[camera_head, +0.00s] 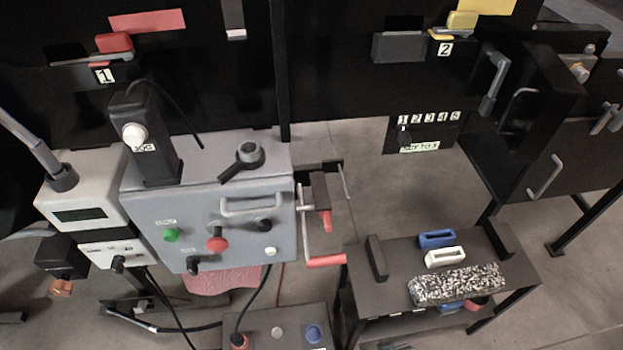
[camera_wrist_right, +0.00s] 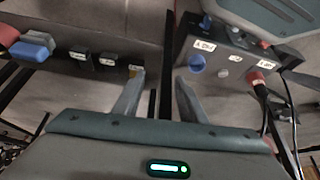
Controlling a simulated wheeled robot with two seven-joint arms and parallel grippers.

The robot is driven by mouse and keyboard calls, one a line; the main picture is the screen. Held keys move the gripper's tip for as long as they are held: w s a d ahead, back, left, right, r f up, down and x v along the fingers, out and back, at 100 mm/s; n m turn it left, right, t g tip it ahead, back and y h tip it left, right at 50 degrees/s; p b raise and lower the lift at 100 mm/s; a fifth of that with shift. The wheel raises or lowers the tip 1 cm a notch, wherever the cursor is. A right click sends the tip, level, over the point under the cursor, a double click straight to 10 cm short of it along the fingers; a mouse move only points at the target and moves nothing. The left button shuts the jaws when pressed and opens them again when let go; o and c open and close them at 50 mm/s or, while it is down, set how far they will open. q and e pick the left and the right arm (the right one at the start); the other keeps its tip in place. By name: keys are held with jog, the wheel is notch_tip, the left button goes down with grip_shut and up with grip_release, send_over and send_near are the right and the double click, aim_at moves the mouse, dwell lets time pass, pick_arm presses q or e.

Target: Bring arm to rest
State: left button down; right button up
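My right gripper (camera_wrist_right: 160,77) shows in the right wrist view, with its two grey fingers apart and nothing between them. Beyond its fingertips are a dark table edge and the floor. The fingers look apart from the things around them, though depth is hard to judge. I cannot make out the right gripper in the head view. My left gripper is in neither view.
A grey control box (camera_head: 210,262) with knobs and a handle stands left of centre. A low dark table (camera_head: 362,297) at right holds blue and white pieces and a speckled block (camera_head: 457,284). A button box (camera_wrist_right: 228,66) is right of the fingers. Open floor (camera_head: 365,150) lies behind the table.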

jog(key=s+a+f+t, duration=0.1)
jog(key=s+f, duration=0.2)
jog(key=f, duration=0.9)
jog(key=shift+a+y, duration=0.25)
jog(key=shift+y, duration=0.05)
jog(key=shift+s, duration=0.15)
dwell(1.6)
